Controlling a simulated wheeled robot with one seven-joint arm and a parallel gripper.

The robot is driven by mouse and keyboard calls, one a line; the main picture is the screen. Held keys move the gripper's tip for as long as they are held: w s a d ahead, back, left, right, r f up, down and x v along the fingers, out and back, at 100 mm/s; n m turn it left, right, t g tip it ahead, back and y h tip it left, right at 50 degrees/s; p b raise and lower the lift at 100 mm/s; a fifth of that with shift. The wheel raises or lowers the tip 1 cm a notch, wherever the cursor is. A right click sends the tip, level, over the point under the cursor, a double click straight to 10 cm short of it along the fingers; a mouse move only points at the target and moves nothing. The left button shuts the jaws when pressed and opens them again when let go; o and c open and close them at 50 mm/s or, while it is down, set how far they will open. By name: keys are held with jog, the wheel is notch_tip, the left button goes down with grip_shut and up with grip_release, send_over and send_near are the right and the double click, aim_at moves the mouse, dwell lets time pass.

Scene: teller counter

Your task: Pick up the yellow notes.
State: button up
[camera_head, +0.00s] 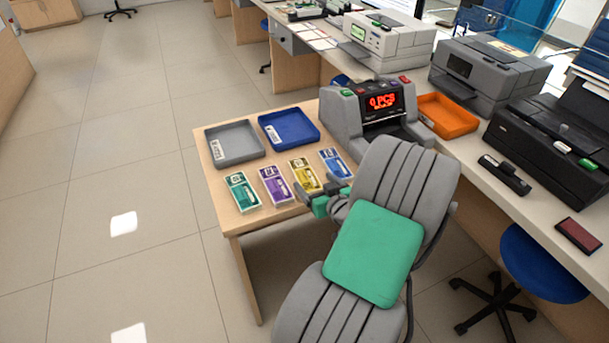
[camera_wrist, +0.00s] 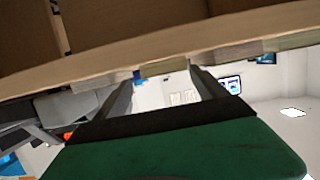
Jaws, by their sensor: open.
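The yellow notes (camera_head: 304,176) lie flat on the wooden desk (camera_head: 240,217), between the purple notes (camera_head: 275,186) and the blue notes (camera_head: 336,163). My gripper (camera_head: 319,188) is open and low at the near end of the yellow notes, with its fingers pointing toward them. Part of the gripper is hidden by my arm. In the wrist view, which looks upside down, the two fingers of my gripper (camera_wrist: 163,78) stand apart, with a pale bundle edge between or beyond their tips. I cannot tell from that view whether they touch it.
Green notes (camera_head: 243,191) lie at the left of the row. A grey tray (camera_head: 235,145) and a blue tray (camera_head: 289,129) stand behind. A note counter (camera_head: 375,112) and an orange tray (camera_head: 446,116) are to the right. Open floor lies left.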

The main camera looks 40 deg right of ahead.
aim_at(305, 174)
jog(key=x, duration=0.4)
jog(key=shift+w+a+r, duration=0.15)
jog(key=shift+w+a, duration=0.05)
jog(key=shift+w, duration=0.05)
jog(key=shift+c, duration=0.3)
jog(key=c, duration=1.4)
jog(key=shift+s, duration=0.1)
jog(key=shift+c, duration=0.2)
